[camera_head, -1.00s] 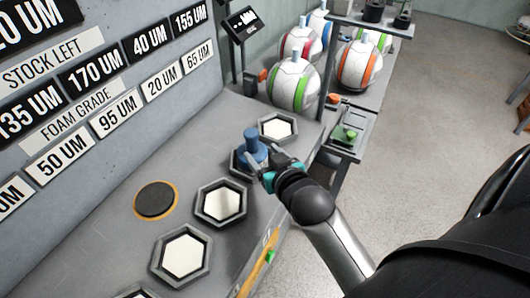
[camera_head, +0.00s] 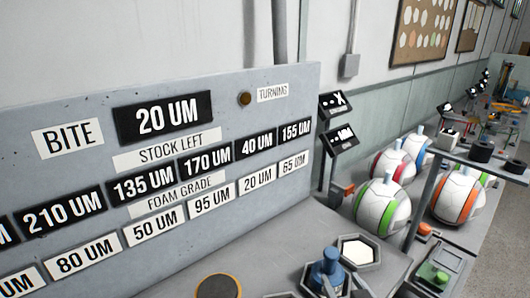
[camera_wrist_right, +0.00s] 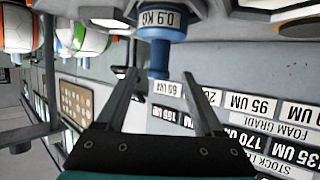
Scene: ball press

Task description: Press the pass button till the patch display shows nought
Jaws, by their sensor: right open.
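No label reading pass or patch is legible. Two small dark displays, an upper one (camera_head: 336,103) and a lower one (camera_head: 341,140), show white marks too small to read. My right gripper (camera_wrist_right: 162,78) is open in the wrist view, with a blue knobbed piece (camera_wrist_right: 160,50) marked 0.9 KG just beyond and between its fingertips. My left gripper is out of view.
A grey panel (camera_head: 290,88) reads BITE, 20 UM, STOCK LEFT and FOAM GRADE, with a brown round knob (camera_head: 245,98) beside TURNING. A black disc (camera_head: 218,287) with an orange rim and a hexagonal pocket (camera_head: 357,250) are on the bench. Several balls (camera_head: 382,207) stand at right.

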